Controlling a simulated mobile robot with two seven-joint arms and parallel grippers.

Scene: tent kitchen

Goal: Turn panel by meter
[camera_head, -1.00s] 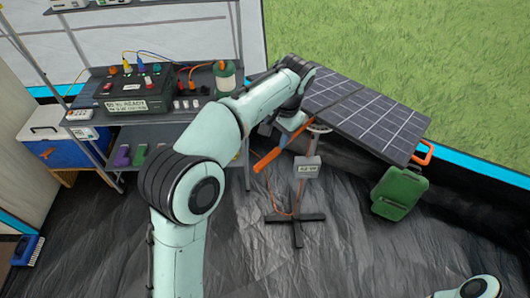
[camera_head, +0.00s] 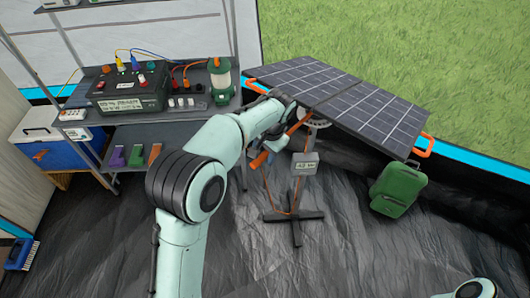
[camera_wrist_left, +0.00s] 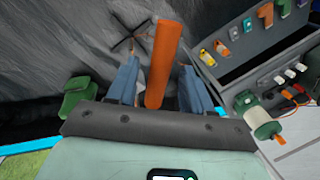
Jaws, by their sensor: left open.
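The dark solar panel (camera_head: 355,100) stands on a post with a cross-shaped foot, tilted, its grid face up. The small grey meter (camera_head: 305,163) is on the post below it; its reading is too small to read surely. An orange handle bar (camera_head: 261,160) slants down and left from under the panel; it also shows in the left wrist view (camera_wrist_left: 163,60). My left gripper (camera_head: 272,138) is at this bar. In the wrist view its open fingers (camera_wrist_left: 158,88) lie on either side of the bar, with a gap visible. My right gripper is out of view.
A shelf at the left holds a black power box (camera_head: 130,92) with cables and a green lantern (camera_head: 221,82). A blue cooler (camera_head: 55,150) stands left of it. A green case (camera_head: 397,188) sits right of the post.

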